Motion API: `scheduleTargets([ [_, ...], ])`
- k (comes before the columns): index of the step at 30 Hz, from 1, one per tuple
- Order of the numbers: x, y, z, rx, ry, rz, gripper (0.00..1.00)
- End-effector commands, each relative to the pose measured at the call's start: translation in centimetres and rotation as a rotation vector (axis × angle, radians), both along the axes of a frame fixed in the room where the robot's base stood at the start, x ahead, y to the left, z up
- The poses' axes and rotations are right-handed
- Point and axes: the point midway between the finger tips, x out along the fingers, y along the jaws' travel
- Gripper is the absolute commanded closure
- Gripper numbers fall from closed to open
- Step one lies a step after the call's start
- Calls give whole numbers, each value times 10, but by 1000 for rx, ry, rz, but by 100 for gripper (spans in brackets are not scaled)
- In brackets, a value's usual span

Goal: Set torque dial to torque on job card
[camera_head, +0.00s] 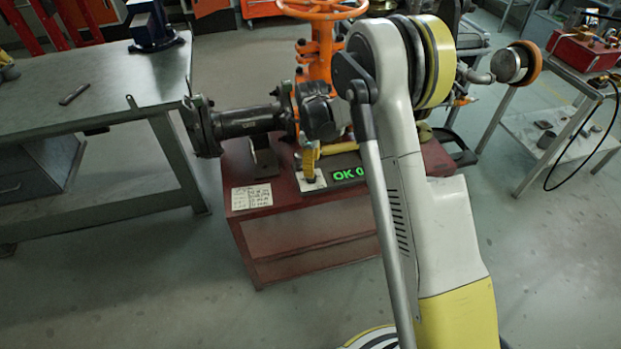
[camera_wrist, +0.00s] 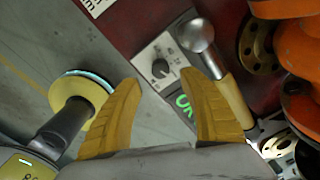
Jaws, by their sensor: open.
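The torque dial (camera_wrist: 160,68) is a dark round knob on a light grey panel, ahead of and between my fingertips in the wrist view. A black display (camera_wrist: 184,108) with green characters sits beside it. In the head view this display (camera_head: 347,173) reads "OK 0", its right end hidden behind my arm. My gripper (camera_wrist: 159,78) is open, its yellow fingers apart and nothing between them. I cannot tell whether either finger touches the dial. The job card (camera_head: 252,196) lies on the red stand, left of the panel. Its writing is too small to read.
The red stand (camera_head: 300,225) bears a valve with an orange handwheel (camera_head: 322,9) and a dark flanged pipe (camera_head: 245,121). A silver-headed tool with a tan handle (camera_wrist: 232,98) lies close to my right finger. A grey workbench (camera_head: 100,85) stands left; open floor lies in front.

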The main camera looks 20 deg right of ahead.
Motion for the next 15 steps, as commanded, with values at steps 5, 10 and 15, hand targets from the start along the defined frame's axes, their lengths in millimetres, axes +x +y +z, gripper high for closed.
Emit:
scheduleTargets([
  [5,1,0,-39,0,-1,1,50],
  [10,1,-1,-57,0,-1,1,50],
  [15,1,-1,-62,0,-1,2,50],
])
